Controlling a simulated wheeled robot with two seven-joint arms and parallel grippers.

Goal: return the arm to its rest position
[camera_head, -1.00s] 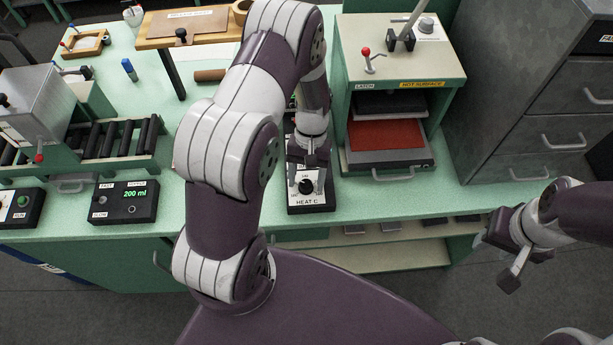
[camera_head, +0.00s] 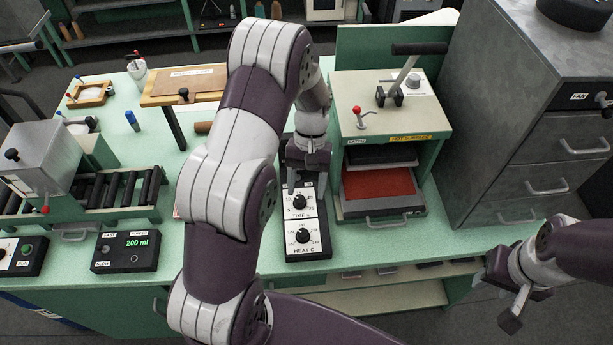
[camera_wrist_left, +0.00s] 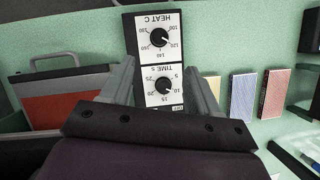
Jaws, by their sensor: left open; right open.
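My left gripper (camera_head: 306,172) hangs over the bench, above the far end of the control box (camera_head: 306,219) with the TIME and HEAT dials. In the left wrist view its two fingers (camera_wrist_left: 160,90) are spread apart, with the control box (camera_wrist_left: 158,50) showing between and beyond them; nothing is held. My left arm arches across the middle of the head view. My right gripper (camera_head: 513,291) is at the right, in front of the bench's front edge. It is open, with nothing seen in it.
A heat press (camera_head: 392,120) with a red plate (camera_head: 376,188) and raised handle stands right of the control box. A grey drawer cabinet (camera_head: 535,120) stands further right. Coloured blocks (camera_wrist_left: 274,92) show in the wrist view.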

